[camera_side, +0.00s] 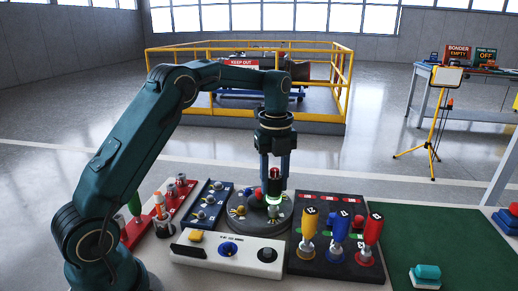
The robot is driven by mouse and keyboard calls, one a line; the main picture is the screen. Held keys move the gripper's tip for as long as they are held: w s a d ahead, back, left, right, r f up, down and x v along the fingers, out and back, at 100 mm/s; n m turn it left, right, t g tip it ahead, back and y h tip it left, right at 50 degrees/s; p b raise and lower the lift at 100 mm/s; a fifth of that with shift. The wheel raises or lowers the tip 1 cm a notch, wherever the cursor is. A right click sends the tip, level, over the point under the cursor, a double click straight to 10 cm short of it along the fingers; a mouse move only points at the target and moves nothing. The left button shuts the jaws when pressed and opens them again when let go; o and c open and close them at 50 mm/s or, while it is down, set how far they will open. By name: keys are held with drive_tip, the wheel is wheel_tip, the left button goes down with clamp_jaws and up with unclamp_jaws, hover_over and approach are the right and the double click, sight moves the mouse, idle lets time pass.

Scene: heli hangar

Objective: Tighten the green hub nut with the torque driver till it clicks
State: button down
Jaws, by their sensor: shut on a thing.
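My gripper (275,182) points straight down over the round grey hub (258,222). Its two blue fingers are shut on a small upright tool with a red top (275,173). The tool's lower end shows pale green-white (273,199) and is at the hub's right-hand part. I cannot tell whether that pale end is the green hub nut or part of the tool. Yellow (309,222), blue (336,235) and red (370,238) handled drivers stand upright in a dark rack (330,268).
A white control box (228,255) with a blue knob stands in front of the hub. A blue tray (206,205) and red tray (172,200) lie left. A green mat (450,235) with a teal item (426,275) lies right.

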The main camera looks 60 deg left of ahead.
sight(275, 169)
drive_tip(key=shift+r, duration=0.25)
drive_tip(key=shift+r, duration=1.05)
drive_tip(key=shift+r, duration=0.3)
drive_tip(key=shift+r, duration=1.9)
